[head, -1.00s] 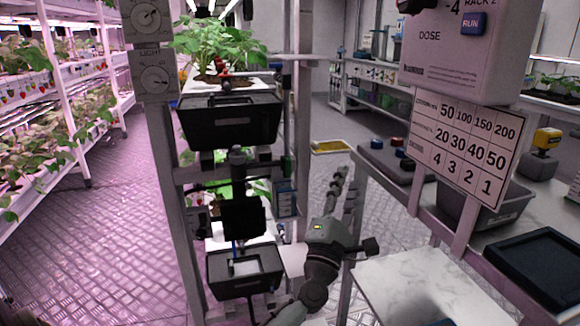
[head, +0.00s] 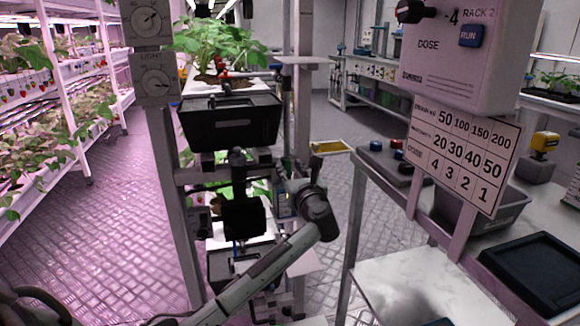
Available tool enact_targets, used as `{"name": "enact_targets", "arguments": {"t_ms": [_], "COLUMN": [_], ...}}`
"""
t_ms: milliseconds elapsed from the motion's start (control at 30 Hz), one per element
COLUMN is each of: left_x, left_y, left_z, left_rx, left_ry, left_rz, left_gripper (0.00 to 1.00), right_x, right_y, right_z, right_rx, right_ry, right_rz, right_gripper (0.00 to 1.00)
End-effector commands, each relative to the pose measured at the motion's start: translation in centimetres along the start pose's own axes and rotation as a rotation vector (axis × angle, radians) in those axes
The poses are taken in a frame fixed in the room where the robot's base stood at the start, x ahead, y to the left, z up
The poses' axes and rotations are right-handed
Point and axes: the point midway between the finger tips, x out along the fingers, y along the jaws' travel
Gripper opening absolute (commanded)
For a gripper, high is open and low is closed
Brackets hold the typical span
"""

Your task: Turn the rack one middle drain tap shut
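Rack one stands in the middle left of the head view, with a grey front post (head: 163,190). Dark fittings (head: 238,160) and a black box (head: 243,218) sit at its middle level, below the upper black tub (head: 230,122). I cannot pick out the middle drain tap's handle or its position. My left arm reaches up from the lower left and bends at a dark joint. My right gripper is out of view.
A lower black tub (head: 219,266) is partly behind my arm. To the right are a white-topped bench (head: 395,275), a dose panel (head: 455,60) and a number chart (head: 463,155). Strawberry plants (head: 205,45) grow on top. The aisle floor at left (head: 115,210) is clear.

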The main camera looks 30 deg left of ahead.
Motion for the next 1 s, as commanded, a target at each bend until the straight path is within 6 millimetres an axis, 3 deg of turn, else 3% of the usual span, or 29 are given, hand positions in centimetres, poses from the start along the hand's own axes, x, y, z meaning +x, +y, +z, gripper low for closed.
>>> {"name": "enact_targets", "arguments": {"t_ms": [367, 633, 1000], "left_x": [0.71, 0.69, 0.64], "left_y": [0.01, 0.01, -0.07], "left_z": [-0.02, -0.01, -0.08], "left_rx": [0.000, 0.000, 0.020], "left_ry": [0.000, 0.000, 0.001], "left_rz": [0.000, 0.000, -0.001], "left_gripper": [0.32, 0.00, 0.00], "right_x": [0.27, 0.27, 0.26], "right_y": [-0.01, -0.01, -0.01], "right_z": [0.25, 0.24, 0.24], "right_rx": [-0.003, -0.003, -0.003], "right_ry": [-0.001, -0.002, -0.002], "right_rz": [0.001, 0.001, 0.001], "right_gripper": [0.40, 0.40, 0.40]}}
